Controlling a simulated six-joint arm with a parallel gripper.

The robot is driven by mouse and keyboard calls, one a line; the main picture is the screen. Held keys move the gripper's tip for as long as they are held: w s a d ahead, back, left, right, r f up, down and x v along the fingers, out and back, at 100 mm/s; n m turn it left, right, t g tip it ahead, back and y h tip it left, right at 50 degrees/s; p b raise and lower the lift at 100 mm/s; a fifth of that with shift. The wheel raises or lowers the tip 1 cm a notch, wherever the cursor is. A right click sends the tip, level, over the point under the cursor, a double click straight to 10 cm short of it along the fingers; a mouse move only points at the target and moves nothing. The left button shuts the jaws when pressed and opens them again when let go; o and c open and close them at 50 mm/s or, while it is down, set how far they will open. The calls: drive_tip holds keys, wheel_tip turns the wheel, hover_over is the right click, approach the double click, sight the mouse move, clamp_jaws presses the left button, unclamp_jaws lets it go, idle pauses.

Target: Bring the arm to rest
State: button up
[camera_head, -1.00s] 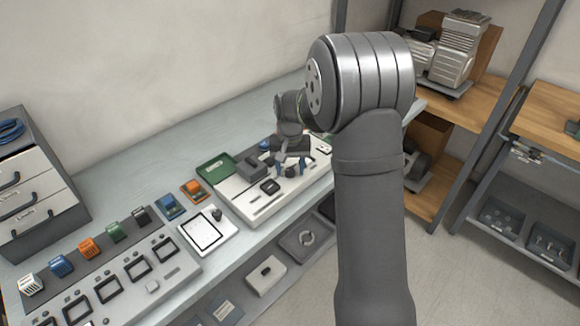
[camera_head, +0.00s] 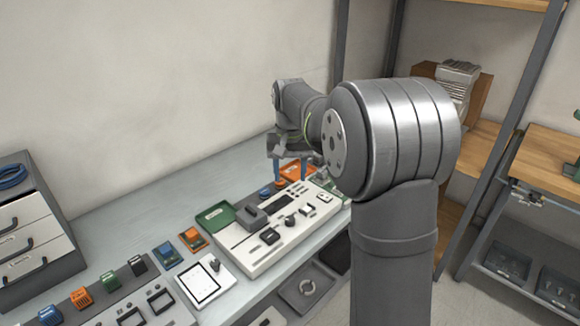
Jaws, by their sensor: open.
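My arm rises on the right side of the head view and bends over toward the workbench. My gripper (camera_head: 289,172) hangs pointing down above the back of the bench, behind the white device panel (camera_head: 262,240). My wrist hides part of the bench's far end.
A drawer cabinet (camera_head: 35,232) is far left; shelves (camera_head: 487,140) stand right.

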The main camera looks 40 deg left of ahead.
sight(290, 219)
drive_tip(key=shift+r, duration=0.85)
wheel_tip(290, 219, down, 18)
drive_tip(key=shift+r, duration=0.25)
drive_tip(key=shift+r, duration=0.1)
idle(0.4)
drive_tip(key=shift+f, duration=0.2)
drive_tip(key=shift+r+m, duration=0.1)
drive_tip(key=shift+m, duration=0.3)
drive_tip(key=m, duration=1.1)
drive_tip(key=shift+r, duration=0.7)
idle(1.1)
